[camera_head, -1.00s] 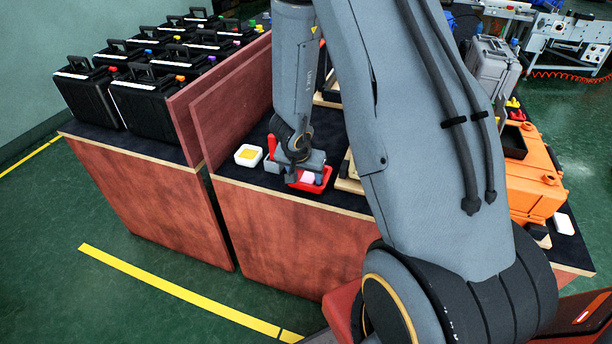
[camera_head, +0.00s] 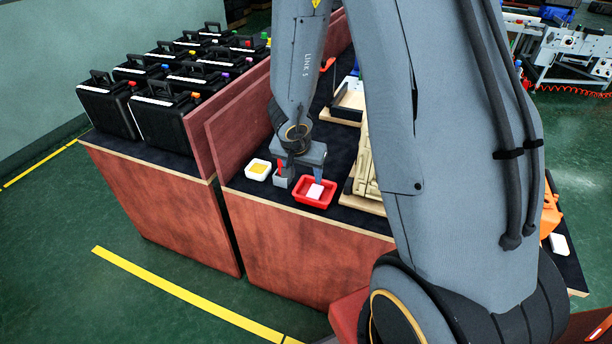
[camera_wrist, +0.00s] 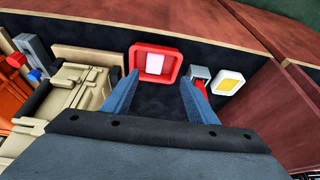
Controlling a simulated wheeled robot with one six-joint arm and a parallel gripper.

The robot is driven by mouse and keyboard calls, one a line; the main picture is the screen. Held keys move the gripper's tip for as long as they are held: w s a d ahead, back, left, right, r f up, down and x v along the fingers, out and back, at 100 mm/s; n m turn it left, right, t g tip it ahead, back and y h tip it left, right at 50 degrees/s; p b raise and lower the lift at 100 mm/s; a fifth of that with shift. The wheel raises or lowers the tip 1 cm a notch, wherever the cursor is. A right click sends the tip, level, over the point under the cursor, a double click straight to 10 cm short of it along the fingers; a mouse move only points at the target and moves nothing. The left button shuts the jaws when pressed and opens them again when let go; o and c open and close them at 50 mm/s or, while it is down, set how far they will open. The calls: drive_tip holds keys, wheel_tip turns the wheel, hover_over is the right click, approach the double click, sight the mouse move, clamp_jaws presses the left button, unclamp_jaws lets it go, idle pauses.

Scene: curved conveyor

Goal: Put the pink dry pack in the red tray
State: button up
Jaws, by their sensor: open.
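The red tray (camera_head: 312,204) stands on the dark table top near its front edge; it also shows in the wrist view (camera_wrist: 174,66). The pink dry pack (camera_head: 315,191), which looks very pale, lies flat inside the tray; it is seen whole in the wrist view (camera_wrist: 155,62). My gripper (camera_head: 299,180) is open and empty, above and just behind the tray in the head view. In the wrist view its spread fingers (camera_wrist: 160,82) stand apart from the pack, with nothing between them.
A white tray with a yellow item (camera_head: 258,169) sits left of the red tray. A small grey block with a red part (camera_wrist: 199,76) stands between them. A beige case (camera_wrist: 75,88) lies on the other side. A reddish panel (camera_head: 238,125) borders the table.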

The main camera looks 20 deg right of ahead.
drive_tip(key=s+a+r+n+y, duration=0.3)
drive_tip(key=a+r+n+y, duration=0.15)
drive_tip(key=a+r, duration=0.35)
drive_tip(key=s+r+n+g, duration=0.1)
drive_tip(key=s+n, duration=0.1)
drive_tip(key=s, duration=0.4)
drive_tip(key=s+d+r+n+h, duration=0.1)
drive_tip(key=s+r+n, duration=0.1)
drive_tip(key=s, duration=0.3)
drive_tip(key=shift+s+d+r+g, duration=0.25)
drive_tip(key=shift+s+g, duration=0.1)
drive_tip(key=shift+g, duration=0.05)
drive_tip(key=shift+d+h, duration=0.1)
drive_tip(key=shift+h, duration=0.15)
